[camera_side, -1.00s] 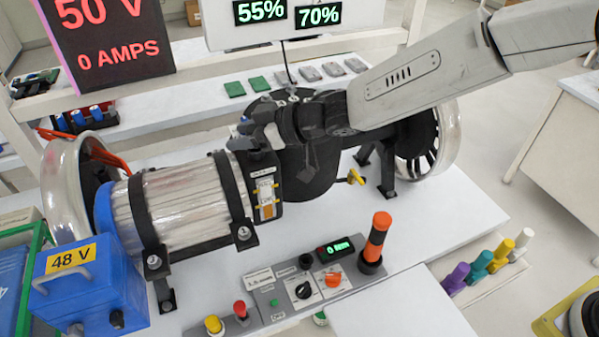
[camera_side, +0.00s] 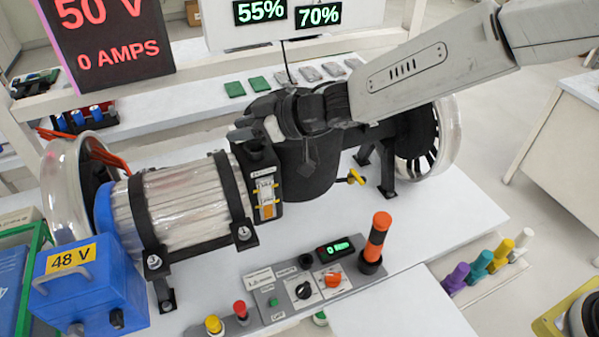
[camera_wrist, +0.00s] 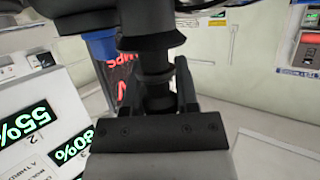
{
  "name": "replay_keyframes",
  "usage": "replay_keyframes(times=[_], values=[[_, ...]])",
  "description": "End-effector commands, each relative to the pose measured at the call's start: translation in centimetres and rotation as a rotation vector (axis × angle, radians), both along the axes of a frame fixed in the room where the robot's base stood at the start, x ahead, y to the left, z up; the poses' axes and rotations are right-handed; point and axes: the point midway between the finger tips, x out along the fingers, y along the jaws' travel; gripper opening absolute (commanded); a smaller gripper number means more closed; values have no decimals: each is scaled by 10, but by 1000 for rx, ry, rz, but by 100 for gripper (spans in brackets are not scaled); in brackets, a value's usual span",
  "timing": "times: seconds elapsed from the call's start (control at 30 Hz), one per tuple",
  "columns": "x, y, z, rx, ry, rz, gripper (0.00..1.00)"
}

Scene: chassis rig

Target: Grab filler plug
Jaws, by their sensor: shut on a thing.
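The filler plug (camera_wrist: 157,84) is a black ribbed, stem-like part in the wrist view. It sits between the two dark fingers of my gripper (camera_wrist: 158,95), which is shut on it. In the side view my gripper (camera_side: 255,135) is just above the black latch block at the right end of the silver ribbed cylinder (camera_side: 190,205). The plug cannot be told apart from the dark fingers there. A wider black body shows directly beyond the plug in the wrist view.
A black drum (camera_side: 308,172) with a yellow valve handle (camera_side: 355,177) stands close under my wrist. A control panel (camera_side: 300,288) with an orange-banded post (camera_side: 376,243) lies in front. A blue 48 V box (camera_side: 90,295) is at left.

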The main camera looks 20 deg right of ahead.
Motion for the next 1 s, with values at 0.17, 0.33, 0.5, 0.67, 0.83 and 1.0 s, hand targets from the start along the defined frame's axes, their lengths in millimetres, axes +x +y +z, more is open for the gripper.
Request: replay_keyframes(times=[0.17,0.33,0.5,0.67,0.83,1.0], values=[[-3,-2,22,1,-2,-1,0],[-16,-10,39,1,-2,-1,0],[-31,-19,61,2,-4,-1,0],[-47,-28,81,1,-3,-1,0],[-70,-41,91,2,-2,-1,0],[-89,-53,101,2,-2,-2,0]])
